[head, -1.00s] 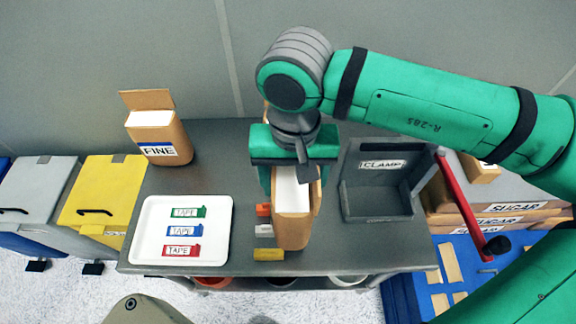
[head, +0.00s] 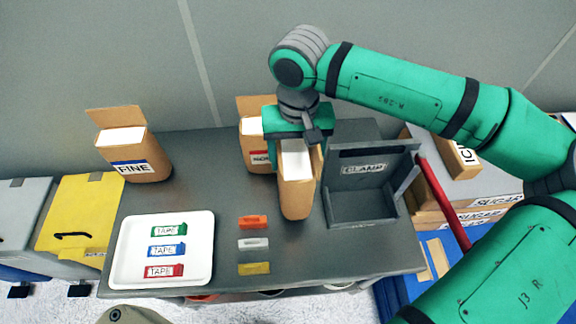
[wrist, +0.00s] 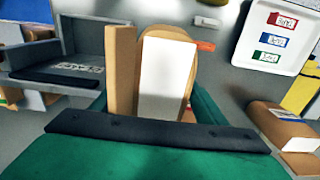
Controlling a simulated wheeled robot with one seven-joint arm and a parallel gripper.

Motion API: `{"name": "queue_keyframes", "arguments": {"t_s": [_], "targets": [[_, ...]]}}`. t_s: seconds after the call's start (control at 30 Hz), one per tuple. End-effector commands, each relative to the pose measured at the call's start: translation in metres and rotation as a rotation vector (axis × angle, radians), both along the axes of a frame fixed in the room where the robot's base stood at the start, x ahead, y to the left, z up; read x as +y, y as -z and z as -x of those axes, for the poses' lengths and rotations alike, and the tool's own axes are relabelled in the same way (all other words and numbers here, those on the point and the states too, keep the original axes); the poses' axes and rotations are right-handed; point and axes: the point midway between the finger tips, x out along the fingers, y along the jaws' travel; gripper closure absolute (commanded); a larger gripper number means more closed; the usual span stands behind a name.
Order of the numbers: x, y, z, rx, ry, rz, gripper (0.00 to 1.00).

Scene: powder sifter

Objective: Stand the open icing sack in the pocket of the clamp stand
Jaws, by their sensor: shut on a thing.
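My gripper (head: 298,140) is shut on an open brown paper sack (head: 297,200) with white powder at its top. The sack is upright, and its label is out of sight, so I cannot read its kind. It hangs just left of the grey clamp stand (head: 368,168), outside its pocket, and seems to be above the table. The stand has a tall back plate labelled CLAMP and a low walled empty pocket at its front. In the wrist view the sack (wrist: 124,75) is between the green jaws, and the stand (wrist: 85,35) is at the upper left.
A FINE sack (head: 150,165) stands at the back left. Another open sack with a red label (head: 252,150) stands behind my gripper. A white tray (head: 125,262) holds tape pieces. Orange, white and yellow clips (head: 253,245) lie in front. Stacked sugar sacks (head: 480,215) are right of the table.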

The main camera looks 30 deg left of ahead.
Motion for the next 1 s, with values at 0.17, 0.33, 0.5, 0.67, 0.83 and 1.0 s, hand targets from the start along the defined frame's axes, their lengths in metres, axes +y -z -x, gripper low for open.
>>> {"name": "queue_keyframes", "arguments": {"t_s": [0.17,0.33,0.5,0.67,0.83,1.0], "targets": [[0.003,0.024,-0.019,0.003,0.000,-0.001,0.96],[0.004,0.038,-0.030,0.002,-0.001,-0.001,0.96],[0.005,0.042,-0.034,0.001,-0.003,-0.001,0.96],[0.005,0.051,-0.041,0.002,-0.002,0.000,0.96],[0.005,0.073,-0.041,0.003,-0.003,0.001,0.96],[0.005,0.082,-0.041,0.001,-0.003,0.000,0.96]]}}
